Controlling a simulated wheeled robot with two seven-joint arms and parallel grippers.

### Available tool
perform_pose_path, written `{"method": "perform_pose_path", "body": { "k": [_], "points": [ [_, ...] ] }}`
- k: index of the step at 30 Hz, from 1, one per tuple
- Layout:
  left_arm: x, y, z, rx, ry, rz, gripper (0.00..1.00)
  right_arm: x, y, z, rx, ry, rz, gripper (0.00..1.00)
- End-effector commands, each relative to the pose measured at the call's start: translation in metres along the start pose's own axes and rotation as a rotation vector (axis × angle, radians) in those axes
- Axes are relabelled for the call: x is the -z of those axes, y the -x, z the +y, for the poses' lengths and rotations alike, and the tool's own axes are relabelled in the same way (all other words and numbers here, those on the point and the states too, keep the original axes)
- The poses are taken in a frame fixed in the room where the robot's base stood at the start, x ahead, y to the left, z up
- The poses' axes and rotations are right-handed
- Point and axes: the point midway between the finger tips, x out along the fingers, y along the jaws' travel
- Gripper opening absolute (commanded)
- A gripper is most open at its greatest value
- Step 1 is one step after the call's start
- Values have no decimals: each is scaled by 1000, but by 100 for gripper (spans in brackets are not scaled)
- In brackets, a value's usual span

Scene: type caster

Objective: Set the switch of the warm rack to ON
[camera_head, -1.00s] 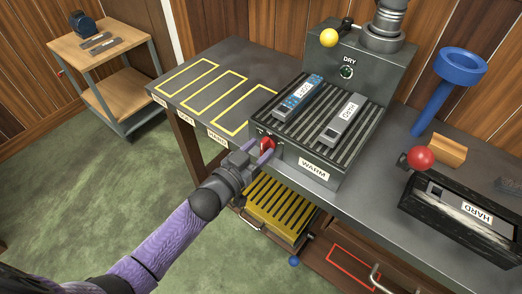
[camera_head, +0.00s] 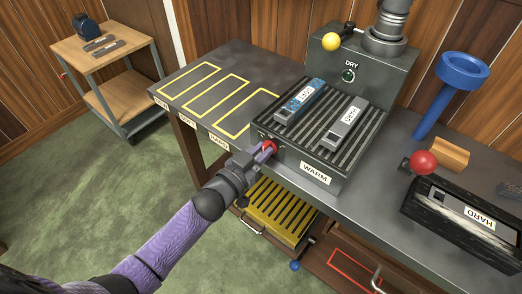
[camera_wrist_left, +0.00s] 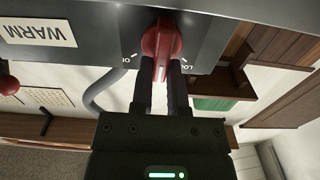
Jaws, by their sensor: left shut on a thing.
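The warm rack (camera_head: 318,160) is a dark grey box with a ribbed top and a WARM label on its front, which also shows in the left wrist view (camera_wrist_left: 40,32). Its switch (camera_wrist_left: 162,42) is a red knob on the front face, left of the label in the head view. Marks stand on both sides of the knob, partly hidden. My left gripper (camera_head: 264,151) is at the front of the rack with its fingers (camera_wrist_left: 160,72) shut on the red knob. My right gripper is not in view.
Two labelled bars (camera_head: 300,100) (camera_head: 345,125) lie on the rack's ribs. A yellow slotted tray (camera_head: 275,212) sits below. Yellow outlined table zones (camera_head: 215,95) are empty.

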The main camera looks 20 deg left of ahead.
Motion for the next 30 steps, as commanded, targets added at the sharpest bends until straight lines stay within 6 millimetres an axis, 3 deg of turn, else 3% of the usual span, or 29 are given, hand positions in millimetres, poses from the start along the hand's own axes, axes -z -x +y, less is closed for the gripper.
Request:
{"method": "perform_pose_path", "body": {
  "k": [14,30],
  "points": [
    [-1,0,4,1,-308,-2,0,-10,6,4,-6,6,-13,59],
    [-5,0,9,0,-769,-2,0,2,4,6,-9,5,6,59]
  ]
}}
